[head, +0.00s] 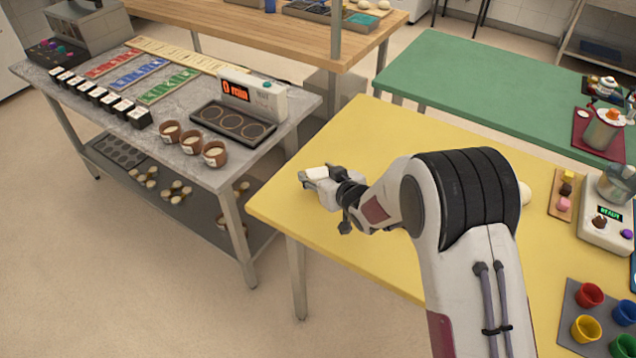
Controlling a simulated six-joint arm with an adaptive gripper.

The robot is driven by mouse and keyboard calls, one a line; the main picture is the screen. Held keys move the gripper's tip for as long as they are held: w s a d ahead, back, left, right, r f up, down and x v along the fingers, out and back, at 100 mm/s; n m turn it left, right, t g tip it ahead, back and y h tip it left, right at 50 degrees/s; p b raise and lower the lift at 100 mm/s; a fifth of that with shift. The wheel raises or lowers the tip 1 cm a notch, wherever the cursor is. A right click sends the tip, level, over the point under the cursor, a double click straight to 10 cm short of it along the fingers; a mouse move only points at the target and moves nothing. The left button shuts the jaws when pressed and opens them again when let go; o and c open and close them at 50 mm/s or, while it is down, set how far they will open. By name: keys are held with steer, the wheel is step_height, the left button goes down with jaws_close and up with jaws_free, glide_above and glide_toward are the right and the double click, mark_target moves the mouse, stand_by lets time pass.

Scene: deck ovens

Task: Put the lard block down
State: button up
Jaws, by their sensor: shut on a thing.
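My gripper (312,178) is over the left part of the yellow table (285,205), near its left edge. It is shut on a small whitish block, the lard block (318,172), which shows between and above the fingers. The view is too small to tell whether the block touches the table top or is held just above it. My forearm covers much of the table to the right of the gripper.
A grey counter (190,172) at left holds three brown cups (191,142) and a display unit (252,95). A gap separates it from the yellow table. At right are a scale (608,225) and a grey mat (575,345) with coloured cups. Behind stands a green table (470,85).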

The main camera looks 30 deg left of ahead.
steer(key=shift+f, duration=1.75)
steer(key=shift+f, duration=0.1)
steer(key=o, duration=1.1)
steer(key=shift+o, duration=0.2)
steer(key=shift+d, duration=0.1)
steer(key=shift+v, duration=6)
